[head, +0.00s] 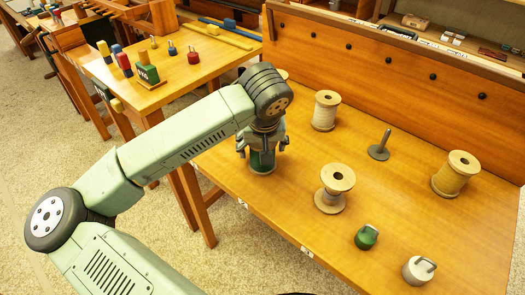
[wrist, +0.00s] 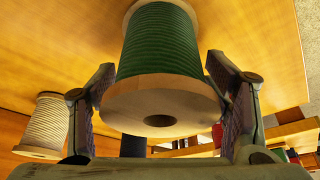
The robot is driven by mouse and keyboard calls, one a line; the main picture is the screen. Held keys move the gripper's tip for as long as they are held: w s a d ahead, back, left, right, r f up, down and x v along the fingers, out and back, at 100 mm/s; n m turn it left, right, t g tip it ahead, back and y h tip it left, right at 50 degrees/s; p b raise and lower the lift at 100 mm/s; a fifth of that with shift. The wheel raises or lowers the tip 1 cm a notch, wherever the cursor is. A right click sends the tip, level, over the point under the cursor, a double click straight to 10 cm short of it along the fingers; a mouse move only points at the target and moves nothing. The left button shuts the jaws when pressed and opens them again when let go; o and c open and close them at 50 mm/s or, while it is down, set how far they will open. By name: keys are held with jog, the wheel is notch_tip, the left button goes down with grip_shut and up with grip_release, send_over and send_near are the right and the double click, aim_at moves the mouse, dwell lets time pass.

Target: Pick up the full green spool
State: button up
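The full green spool (head: 262,161) stands upright on the bench top near its left end, partly hidden under my gripper (head: 263,147) in the head view. In the wrist view the green spool (wrist: 160,45) is wound with dark green thread and has pale wooden flanges; the near flange faces the camera. My gripper (wrist: 165,95) is open, with one finger on each side of the spool. The fingertips reach past the near flange toward the thread. I cannot see a clear contact between the fingers and the thread.
A cream spool (head: 326,111) stands to the right; it seems to show in the wrist view too (wrist: 46,128). A nearly bare spool (head: 334,188), a yellow spool (head: 455,174), a metal peg (head: 379,149), a green weight (head: 366,237) and a pale weight (head: 418,270) stand on the bench.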

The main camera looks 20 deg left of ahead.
jog(key=c, duration=1.3)
jog(key=shift+r+b, duration=1.5)
jog(key=shift+r, duration=3.25)
jog(key=shift+c, duration=0.2)
